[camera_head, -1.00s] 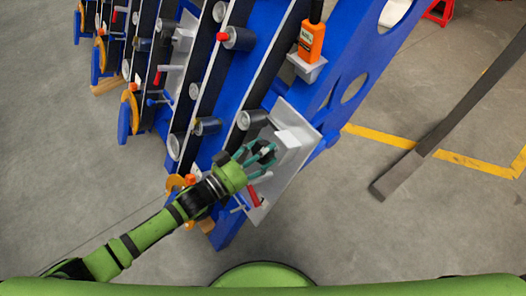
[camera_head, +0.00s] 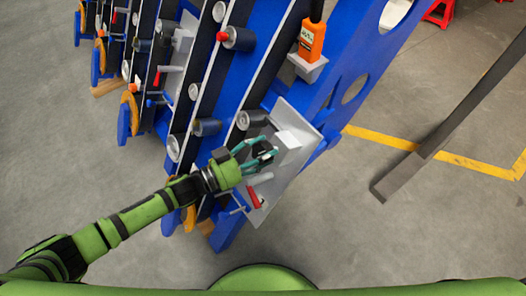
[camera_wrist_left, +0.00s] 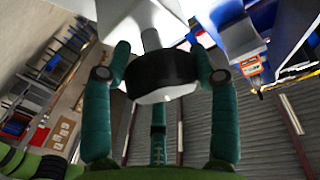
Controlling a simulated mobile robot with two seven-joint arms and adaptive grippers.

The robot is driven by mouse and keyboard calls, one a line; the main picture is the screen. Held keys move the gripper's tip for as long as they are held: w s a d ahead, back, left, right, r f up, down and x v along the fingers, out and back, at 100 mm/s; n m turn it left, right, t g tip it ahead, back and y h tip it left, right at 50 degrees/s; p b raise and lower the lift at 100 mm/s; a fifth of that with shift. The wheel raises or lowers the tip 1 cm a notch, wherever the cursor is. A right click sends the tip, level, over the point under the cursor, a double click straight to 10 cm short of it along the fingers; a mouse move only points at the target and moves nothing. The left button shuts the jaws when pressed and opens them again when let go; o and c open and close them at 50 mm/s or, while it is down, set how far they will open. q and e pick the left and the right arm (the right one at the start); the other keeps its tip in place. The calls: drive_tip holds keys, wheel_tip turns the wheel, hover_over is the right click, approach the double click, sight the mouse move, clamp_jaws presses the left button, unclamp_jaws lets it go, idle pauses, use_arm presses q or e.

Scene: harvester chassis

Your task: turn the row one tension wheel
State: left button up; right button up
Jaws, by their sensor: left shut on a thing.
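The tension wheel (camera_head: 264,153) is a small dark round knob on a grey plate (camera_head: 285,178) at the near end of the blue chassis. In the left wrist view the wheel (camera_wrist_left: 163,72) is black-rimmed with a pale face, on a light shaft. My left gripper (camera_head: 258,156) is shut on the wheel, its green fingers spread around the rim; the fingers (camera_wrist_left: 158,60) also show in the left wrist view. The fingers hide part of the wheel in the head view. My right gripper is out of view.
A red handle (camera_head: 255,197) and a blue T-shaped handle (camera_head: 238,210) sit just below the wheel. An orange device (camera_head: 312,40) stands on a bracket above. Rollers line the black belts to the left.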

use_arm(q)
drive_tip(key=shift+a+f, duration=0.2)
drive_tip(key=shift+f, duration=0.25)
drive_tip(key=o, duration=1.1)
drive_tip(key=shift+w, duration=0.1)
drive_tip(key=shift+d+r, duration=0.1)
drive_tip(key=shift+r, duration=0.1)
drive_tip(key=v, duration=1.2)
drive_tip(key=shift+f, duration=0.1)
